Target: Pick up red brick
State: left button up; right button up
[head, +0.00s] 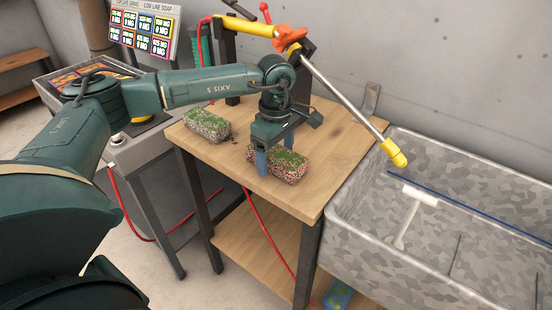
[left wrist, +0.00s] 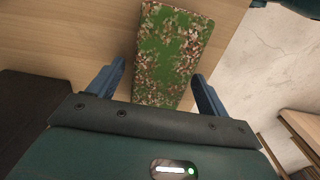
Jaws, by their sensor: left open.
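The red brick (head: 287,173), speckled red with green moss on top, lies on the wooden table (head: 330,135). My left gripper (head: 275,152) is open and points down over it, with one blue finger on its near side and the other behind it. In the left wrist view, the mossy brick (left wrist: 168,55) lies between the two spread fingers of the left gripper (left wrist: 158,72), with a gap visible on each side. Whether the fingers touch it is unclear. My right gripper is not in view.
A second, greyer mossy brick (head: 207,125) lies on the table to the left. A grey metal trough (head: 460,190) stands at the right. A yellow-tipped rod (head: 345,105) slants over the table's right side. A red hose (head: 262,225) hangs below.

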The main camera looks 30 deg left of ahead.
pick_arm(q)
jog(key=shift+c, duration=0.5)
jog(key=shift+r, duration=0.1)
jog(key=c, duration=1.5)
